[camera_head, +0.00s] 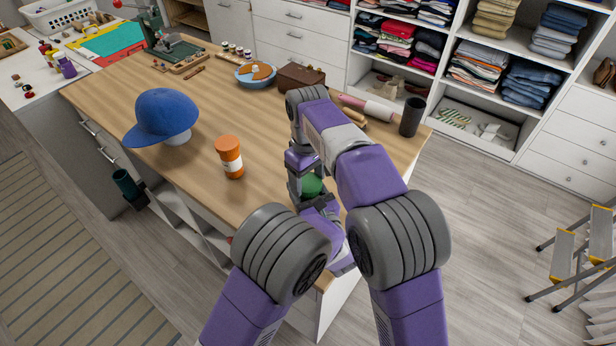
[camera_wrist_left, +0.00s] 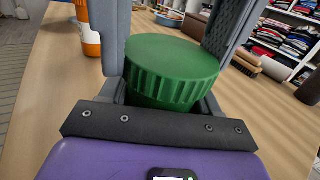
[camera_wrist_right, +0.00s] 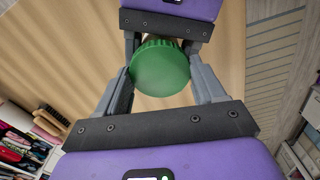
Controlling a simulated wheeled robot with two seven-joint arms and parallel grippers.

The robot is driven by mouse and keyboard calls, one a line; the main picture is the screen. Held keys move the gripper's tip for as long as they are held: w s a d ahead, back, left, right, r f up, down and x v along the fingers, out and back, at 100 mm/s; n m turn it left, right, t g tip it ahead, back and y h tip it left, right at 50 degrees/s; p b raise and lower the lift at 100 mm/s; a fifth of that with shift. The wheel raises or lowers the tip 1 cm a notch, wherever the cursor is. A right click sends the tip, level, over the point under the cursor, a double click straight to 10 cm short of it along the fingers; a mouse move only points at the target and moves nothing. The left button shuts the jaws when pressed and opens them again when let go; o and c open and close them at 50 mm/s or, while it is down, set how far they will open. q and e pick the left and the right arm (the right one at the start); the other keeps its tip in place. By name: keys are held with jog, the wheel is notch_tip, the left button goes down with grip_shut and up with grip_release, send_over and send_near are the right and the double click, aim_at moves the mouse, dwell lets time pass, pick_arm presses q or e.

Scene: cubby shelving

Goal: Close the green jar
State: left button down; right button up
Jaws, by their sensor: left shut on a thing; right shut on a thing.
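The green jar (camera_head: 311,184) is near the front edge of the wooden table and mostly hidden by my arms. Its ridged round green lid (camera_wrist_left: 172,68) fills the middle of the left wrist view, and green shows in the right wrist view (camera_wrist_right: 160,68). My left gripper (camera_wrist_left: 165,92) is shut on the green jar, one finger on each side. My right gripper (camera_wrist_right: 160,84) is shut on the green jar too, with its fingers on either side of the green part. The two grippers are close together. Whether the lid is fully seated cannot be told.
An orange-capped bottle (camera_head: 229,157) and a blue cap on a stand (camera_head: 164,117) are left of the jar. A rolling pin (camera_head: 368,108), a dark cup (camera_head: 411,117) and a brown box (camera_head: 300,79) lie beyond my right arm. The table (camera_head: 205,200) is clear around the bottle.

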jog(key=m, duration=0.9)
jog(key=o, duration=1.3)
jog(key=shift+c, duration=0.2)
notch_tip(320, 180, up, 12)
pick_arm(q)
jog(key=shift+c, duration=0.8)
grip_release()
